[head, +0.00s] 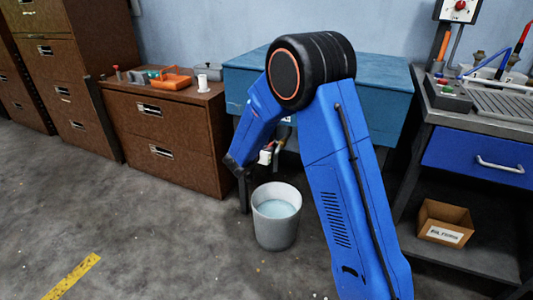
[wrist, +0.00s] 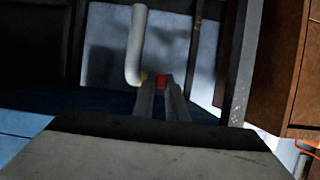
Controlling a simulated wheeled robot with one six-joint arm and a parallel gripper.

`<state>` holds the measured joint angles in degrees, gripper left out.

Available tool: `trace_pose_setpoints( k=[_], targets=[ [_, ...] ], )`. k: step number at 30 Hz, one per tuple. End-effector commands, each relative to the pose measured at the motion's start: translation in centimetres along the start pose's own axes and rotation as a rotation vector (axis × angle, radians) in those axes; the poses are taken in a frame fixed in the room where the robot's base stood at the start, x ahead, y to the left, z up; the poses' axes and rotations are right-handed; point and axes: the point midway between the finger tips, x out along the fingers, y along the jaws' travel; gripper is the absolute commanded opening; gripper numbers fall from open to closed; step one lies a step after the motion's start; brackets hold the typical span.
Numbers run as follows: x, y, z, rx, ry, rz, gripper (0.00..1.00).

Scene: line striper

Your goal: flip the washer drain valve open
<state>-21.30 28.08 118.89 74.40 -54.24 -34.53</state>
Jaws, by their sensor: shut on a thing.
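The blue washer (head: 385,105) stands against the wall behind my arm. In the wrist view a pale drain pipe (wrist: 137,45) bends towards a small brass-coloured fitting (wrist: 143,77). Beside it is the red valve handle (wrist: 161,77). My gripper (wrist: 163,88) has its two grey fingers shut on the red handle. The valve's open or closed position cannot be told. In the head view my arm hides part of the washer and the drain area. A grey bucket (head: 275,240) with pale blue liquid stands on the floor below the drain area.
A brown drawer cabinet (head: 165,135) with an orange tool tray (head: 171,79) stands left of the washer. A dark workbench (head: 480,240) with a blue drawer and a cardboard box (head: 444,224) stands at right.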

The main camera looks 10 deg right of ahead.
Motion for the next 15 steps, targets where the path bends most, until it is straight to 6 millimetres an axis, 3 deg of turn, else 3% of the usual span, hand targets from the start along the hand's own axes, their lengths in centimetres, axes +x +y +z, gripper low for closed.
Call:
trace_pose_setpoints(
  k=[12,13,15],
  targets=[
    [-0.10,0.02,-0.29,0.001,-0.027,-0.001,0.00],
    [-0.10,0.02,-0.29,0.001,-0.027,-0.001,0.17],
    [-0.11,0.01,-0.28,0.001,-0.027,-0.002,0.20]
  ],
)
